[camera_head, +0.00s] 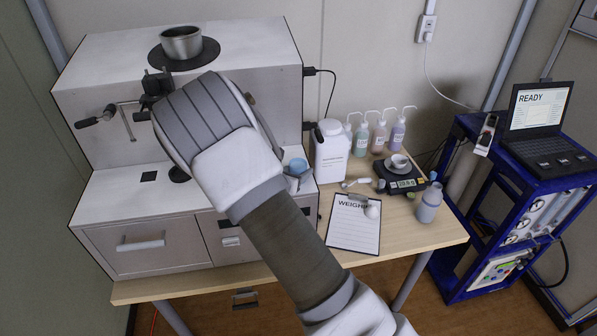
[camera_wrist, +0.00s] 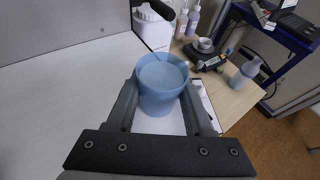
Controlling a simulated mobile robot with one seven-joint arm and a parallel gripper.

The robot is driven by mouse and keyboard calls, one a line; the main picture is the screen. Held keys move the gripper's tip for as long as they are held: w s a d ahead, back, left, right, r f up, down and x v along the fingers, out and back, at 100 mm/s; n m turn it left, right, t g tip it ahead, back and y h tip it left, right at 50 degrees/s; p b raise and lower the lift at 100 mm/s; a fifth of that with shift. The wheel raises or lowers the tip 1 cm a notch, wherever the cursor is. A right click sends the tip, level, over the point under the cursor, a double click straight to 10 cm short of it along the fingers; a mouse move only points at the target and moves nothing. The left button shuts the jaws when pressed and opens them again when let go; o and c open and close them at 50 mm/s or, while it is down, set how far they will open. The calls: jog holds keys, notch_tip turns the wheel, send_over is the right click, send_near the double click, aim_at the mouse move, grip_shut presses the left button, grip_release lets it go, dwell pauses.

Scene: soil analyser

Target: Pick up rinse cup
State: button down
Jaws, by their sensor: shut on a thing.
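The rinse cup (camera_wrist: 161,88) is a light blue, round cup, upright between the two dark fingers of my gripper (camera_wrist: 161,104) in the wrist view. The fingers press on opposite sides of it, so my gripper is shut on the cup. Its open top faces the camera. In the head view the blue cup (camera_head: 299,165) shows just right of my forearm, by the right side of the white analyser. My arm hides much of the gripper there. I cannot tell whether the cup's base touches the surface below.
The white analyser (camera_head: 150,225) stands left, with a metal pot (camera_head: 181,42) on top. A white canister (camera_head: 331,152), wash bottles (camera_head: 380,138), a scale (camera_head: 400,180), a blue-grey bottle (camera_head: 429,203) and a clipboard (camera_head: 353,232) occupy the wooden table (camera_head: 425,232). A blue cart (camera_head: 470,225) stands right.

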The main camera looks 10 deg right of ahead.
jog(key=shift+r, duration=0.15)
jog(key=shift+r+b, duration=0.3)
jog(key=shift+r, duration=1.6)
jog(key=s+d+r+b, duration=0.2)
jog(key=s+d+r, duration=0.4)
jog(key=s+d, duration=0.1)
jog(key=shift+s+d+r, duration=0.4)
jog(key=shift+s, duration=0.3)
jog(key=shift+s, duration=0.1)
